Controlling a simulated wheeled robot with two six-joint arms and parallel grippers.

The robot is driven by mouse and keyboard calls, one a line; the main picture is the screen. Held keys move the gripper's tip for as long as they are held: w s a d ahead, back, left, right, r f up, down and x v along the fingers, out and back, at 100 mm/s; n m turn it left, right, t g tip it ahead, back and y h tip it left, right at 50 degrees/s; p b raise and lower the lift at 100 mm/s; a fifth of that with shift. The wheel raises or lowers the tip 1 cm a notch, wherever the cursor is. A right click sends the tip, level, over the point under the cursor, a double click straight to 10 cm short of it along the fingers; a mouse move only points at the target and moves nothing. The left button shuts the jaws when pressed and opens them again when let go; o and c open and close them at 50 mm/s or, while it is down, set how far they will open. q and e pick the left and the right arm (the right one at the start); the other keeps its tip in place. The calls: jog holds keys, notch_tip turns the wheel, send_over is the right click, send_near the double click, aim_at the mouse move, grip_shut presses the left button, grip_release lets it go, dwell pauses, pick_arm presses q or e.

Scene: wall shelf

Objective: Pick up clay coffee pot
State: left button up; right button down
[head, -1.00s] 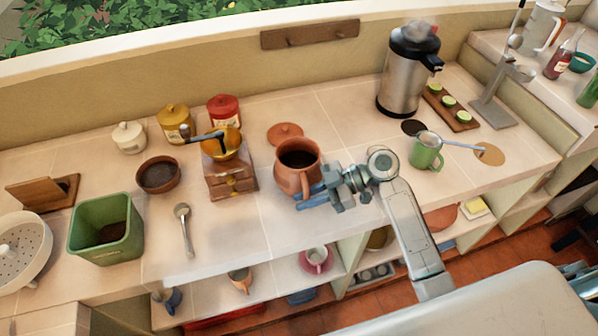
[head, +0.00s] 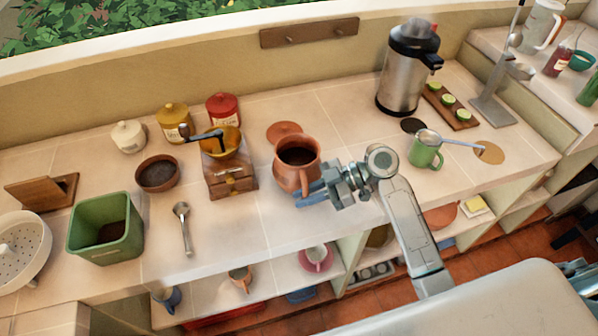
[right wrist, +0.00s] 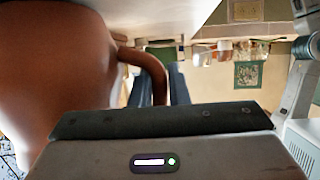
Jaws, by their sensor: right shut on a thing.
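The clay coffee pot (head: 285,176) is a round reddish-brown pot, open at the top with dark contents, upright at the middle of the counter. Its curved handle faces my right gripper (head: 310,193). The right gripper is shut on that handle, its blue fingers on either side. In the right wrist view the pot (right wrist: 50,70) fills the left side, and its handle passes between the fingers (right wrist: 163,88). Whether the pot's base is clear of the counter is hard to tell. My left gripper is not in view.
A clay lid (head: 283,131) lies just behind the pot. A coffee grinder (head: 230,180) stands close on its left. A green mug (head: 425,152) and a steel dispenser (head: 405,80) are to the right. The counter (head: 275,225) in front is clear.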

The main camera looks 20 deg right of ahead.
aim_at(306, 189)
jog(key=shift+r, duration=0.25)
jog(key=shift+r+b, duration=0.15)
jog(key=shift+b, duration=0.2)
jog(key=shift+r+b, duration=0.85)
jog(key=shift+r, duration=0.4)
jog(key=s+d+r+b, duration=0.1)
jog(key=s+d+b, duration=0.3)
jog(key=s+d, duration=0.6)
jog(key=shift+s+d+r+b, duration=0.15)
jog(key=shift+s+r+b, duration=0.15)
jog(key=shift+s, duration=0.45)
jog(key=shift+s+d, duration=0.2)
jog(key=shift+s, duration=0.05)
